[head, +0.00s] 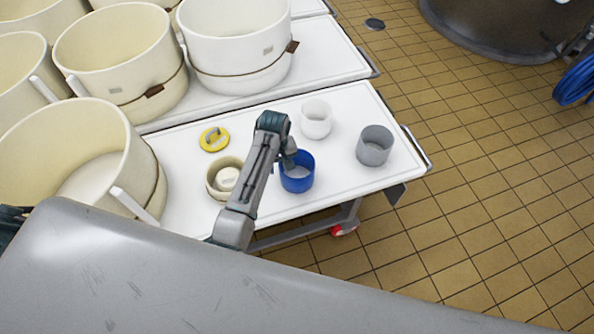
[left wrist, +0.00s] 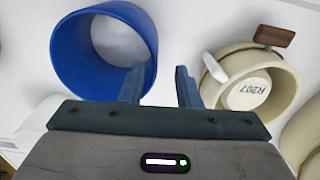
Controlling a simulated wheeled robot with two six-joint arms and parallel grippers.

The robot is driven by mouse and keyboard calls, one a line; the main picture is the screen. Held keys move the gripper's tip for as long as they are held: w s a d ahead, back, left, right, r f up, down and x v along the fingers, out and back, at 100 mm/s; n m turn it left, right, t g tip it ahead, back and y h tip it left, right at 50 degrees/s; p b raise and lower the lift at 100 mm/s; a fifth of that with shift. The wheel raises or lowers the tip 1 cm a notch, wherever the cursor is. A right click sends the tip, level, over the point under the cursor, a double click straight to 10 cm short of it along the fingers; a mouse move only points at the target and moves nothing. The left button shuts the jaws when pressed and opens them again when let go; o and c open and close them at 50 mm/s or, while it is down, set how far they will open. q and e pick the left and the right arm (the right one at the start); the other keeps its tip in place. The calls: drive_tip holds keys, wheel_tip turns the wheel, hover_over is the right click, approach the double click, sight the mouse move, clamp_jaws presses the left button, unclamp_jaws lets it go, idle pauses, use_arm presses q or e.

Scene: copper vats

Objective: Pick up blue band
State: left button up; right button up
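The blue band (head: 297,185) is an open ring standing on the white table (head: 340,182), between a cream band and a grey band. It also shows in the left wrist view (left wrist: 72,70), at the upper left. My left gripper (head: 290,158) is at the band's left rim in the head view. In the left wrist view my left gripper (left wrist: 160,75) has its fingers apart, with the band's near-right wall between them. The left finger overlaps the band's opening; whether either finger touches the wall I cannot tell. My right gripper is not in view.
A cream band (head: 214,190) with a pale piece inside sits close left of the blue band. A white cup (head: 316,120), a grey band (head: 375,147) and a yellow ring (head: 214,139) share the table. Large cream vats (head: 80,150) stand left and behind. Tiled floor is right.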

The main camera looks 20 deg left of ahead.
sight(281, 175)
use_arm(q)
drive_tip(key=f, duration=0.6)
drive_tip(key=shift+w+d+f, duration=0.2)
drive_tip(key=shift+d+f, duration=0.1)
clamp_jaws()
